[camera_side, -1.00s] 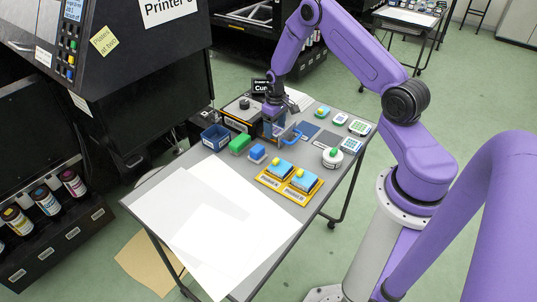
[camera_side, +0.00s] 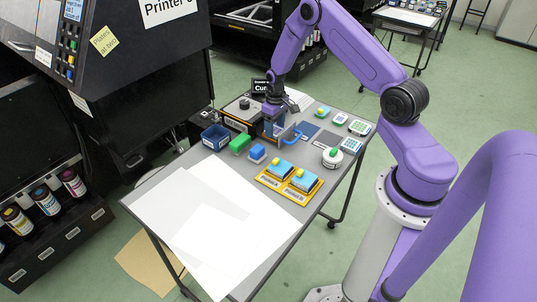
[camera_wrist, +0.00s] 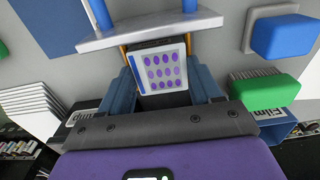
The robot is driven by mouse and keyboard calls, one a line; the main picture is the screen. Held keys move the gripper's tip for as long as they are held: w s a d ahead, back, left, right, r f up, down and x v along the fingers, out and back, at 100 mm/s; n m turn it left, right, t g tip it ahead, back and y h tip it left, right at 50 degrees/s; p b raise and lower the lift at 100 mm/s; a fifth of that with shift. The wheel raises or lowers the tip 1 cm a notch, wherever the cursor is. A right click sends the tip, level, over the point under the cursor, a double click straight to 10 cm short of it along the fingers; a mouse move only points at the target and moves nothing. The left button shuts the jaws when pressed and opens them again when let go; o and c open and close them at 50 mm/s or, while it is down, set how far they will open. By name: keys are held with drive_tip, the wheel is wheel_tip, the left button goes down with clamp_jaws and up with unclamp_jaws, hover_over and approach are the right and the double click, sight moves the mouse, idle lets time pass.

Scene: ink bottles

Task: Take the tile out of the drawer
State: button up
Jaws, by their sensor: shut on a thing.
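The tile (camera_wrist: 163,72) is a white square with rows of purple dots in the wrist view. My gripper (camera_wrist: 162,58) has its blue-grey fingers on either side of the tile and is shut on it. The drawer's pale front edge (camera_wrist: 150,29) lies just beyond the tile, with a blue handle (camera_wrist: 101,13) at the top. In the side view my gripper (camera_side: 273,132) points down into the open drawer, beside its blue handle (camera_side: 291,138). The tile is hidden there by the fingers. I cannot tell whether the tile touches the drawer floor.
A dark-topped drawer box (camera_side: 243,108) stands behind my gripper. A blue bin (camera_side: 215,137), a green block (camera_side: 240,143) and a blue block (camera_side: 257,153) are to the left. Yellow trays (camera_side: 289,184) are in front. A round white container (camera_side: 332,157) is to the right.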

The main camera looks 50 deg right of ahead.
sight(275, 130)
drive_tip(key=shift+c, duration=0.3)
wheel_tip(275, 130, up, 9)
idle(1.2)
